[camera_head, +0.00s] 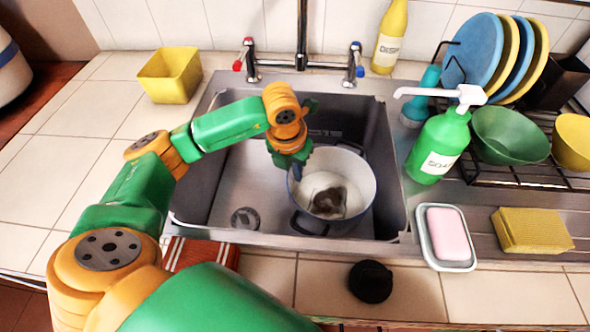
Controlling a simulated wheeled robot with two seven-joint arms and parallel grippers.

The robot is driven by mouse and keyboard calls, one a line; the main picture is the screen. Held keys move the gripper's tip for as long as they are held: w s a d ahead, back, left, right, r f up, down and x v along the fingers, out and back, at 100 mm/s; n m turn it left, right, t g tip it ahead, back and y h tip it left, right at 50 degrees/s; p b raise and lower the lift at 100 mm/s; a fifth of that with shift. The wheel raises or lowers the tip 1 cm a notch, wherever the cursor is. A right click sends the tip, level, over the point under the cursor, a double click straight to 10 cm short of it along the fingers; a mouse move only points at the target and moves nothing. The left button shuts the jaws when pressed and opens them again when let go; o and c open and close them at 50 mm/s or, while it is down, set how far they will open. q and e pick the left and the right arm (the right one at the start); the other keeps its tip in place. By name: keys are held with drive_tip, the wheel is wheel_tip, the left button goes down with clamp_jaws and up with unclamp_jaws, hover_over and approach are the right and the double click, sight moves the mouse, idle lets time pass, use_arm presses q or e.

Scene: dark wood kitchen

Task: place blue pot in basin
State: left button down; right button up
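The blue pot (361,215) is inside the metal sink basin (225,180), in its right half. It looks upright, with a pale interior and a dark patch at the bottom. Dark handles show at its near left and far right sides. My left arm reaches over the basin's left side. My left gripper (296,170) points down at the pot's left rim. Its fingertips are small and partly hidden, so I cannot tell whether they grip the rim. My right gripper is not in view.
The tap (302,50) stands behind the basin. A green soap bottle (438,145), a pink soap in a dish (447,236), a yellow sponge (532,230) and a dish rack (500,165) are at the right. A yellow container (170,76) stands on the left counter, otherwise mostly clear.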

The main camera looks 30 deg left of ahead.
use_arm(q)
drive_tip(key=shift+f+b, duration=0.35)
drive_tip(key=shift+f, duration=0.05)
drive_tip(key=c, duration=1)
unclamp_jaws()
